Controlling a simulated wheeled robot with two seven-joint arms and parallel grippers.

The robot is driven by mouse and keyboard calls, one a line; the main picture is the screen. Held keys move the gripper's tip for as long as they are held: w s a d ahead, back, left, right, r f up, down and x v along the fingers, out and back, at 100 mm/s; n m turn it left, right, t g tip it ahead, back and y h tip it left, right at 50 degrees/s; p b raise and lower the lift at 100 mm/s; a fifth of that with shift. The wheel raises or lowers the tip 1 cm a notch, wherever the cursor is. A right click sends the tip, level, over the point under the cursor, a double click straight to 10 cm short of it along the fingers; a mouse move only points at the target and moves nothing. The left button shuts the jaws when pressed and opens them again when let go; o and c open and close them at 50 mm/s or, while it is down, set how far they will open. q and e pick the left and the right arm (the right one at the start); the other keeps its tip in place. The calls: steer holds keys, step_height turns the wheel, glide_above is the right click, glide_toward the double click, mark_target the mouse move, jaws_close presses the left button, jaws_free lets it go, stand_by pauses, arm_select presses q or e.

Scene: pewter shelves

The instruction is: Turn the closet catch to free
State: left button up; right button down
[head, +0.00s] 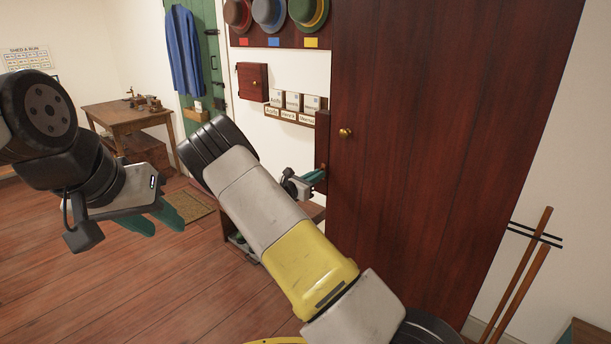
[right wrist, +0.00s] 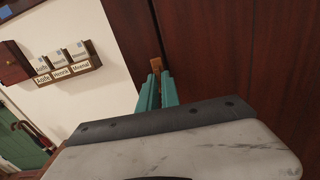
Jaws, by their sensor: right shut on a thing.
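The closet (head: 425,130) is a tall dark red-brown wooden cabinet with a round brass knob (head: 345,133) on its door. The closet catch (right wrist: 156,64) is a small brown wooden piece at the door's edge, upright in the right wrist view. My right gripper (head: 317,176) is shut on the catch; its teal fingers (right wrist: 155,90) stand on either side of it. The fingertips hide part of the catch, and in the head view it is too small to make out clearly. My left gripper (head: 166,228) is open and empty in the air at the left, far from the closet.
A wooden table (head: 128,113) with small objects stands at the back left. A small red wall cabinet (head: 253,81), a labelled card rack (head: 294,115) and hats (head: 269,12) hang left of the closet. Wooden poles (head: 524,270) lean at its right. The floor at left is clear.

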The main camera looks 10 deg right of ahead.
steer(key=shift+f+n, duration=0.1)
steer(key=shift+n, duration=0.2)
stand_by(0.4)
steer(key=c, duration=1.6)
jaws_free()
steer(key=shift+o, duration=0.2)
steer(key=shift+a, duration=0.1)
